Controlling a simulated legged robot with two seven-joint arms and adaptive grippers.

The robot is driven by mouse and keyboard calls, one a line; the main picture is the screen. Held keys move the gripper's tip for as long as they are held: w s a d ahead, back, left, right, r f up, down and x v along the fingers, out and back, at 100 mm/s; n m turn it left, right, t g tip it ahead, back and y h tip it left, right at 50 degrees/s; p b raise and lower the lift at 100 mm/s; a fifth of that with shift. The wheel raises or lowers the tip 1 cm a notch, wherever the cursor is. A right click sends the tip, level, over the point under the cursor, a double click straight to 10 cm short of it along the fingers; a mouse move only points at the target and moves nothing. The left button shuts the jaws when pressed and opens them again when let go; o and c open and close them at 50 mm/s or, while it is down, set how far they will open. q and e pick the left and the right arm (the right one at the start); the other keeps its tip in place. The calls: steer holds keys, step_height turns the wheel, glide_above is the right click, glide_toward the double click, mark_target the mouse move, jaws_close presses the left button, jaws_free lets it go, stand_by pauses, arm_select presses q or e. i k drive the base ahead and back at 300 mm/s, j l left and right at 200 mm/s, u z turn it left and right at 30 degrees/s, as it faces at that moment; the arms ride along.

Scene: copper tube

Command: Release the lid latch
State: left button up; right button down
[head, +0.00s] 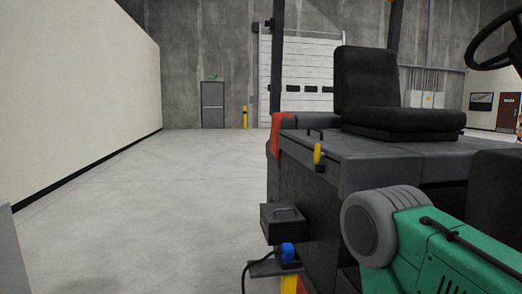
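A dark vehicle with a black seat on its hood stands at the right. The lid looks closed, lying flat under the seat. Neither gripper is in view, so nothing is seen touching the latch or the lid.
A dark box (283,222) with a handle sticks out from the vehicle's side. Below it a blue plug (288,250) with a black cable sits by a small shelf. A steering wheel (498,38) is at upper right. Open concrete floor (160,200) lies left.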

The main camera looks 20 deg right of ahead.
mark_target(318, 152)
steer(key=i+j+z, duration=0.15)
steer(key=i, duration=0.5)
steer(key=i+j+z, duration=0.1)
steer(key=i, duration=0.5)
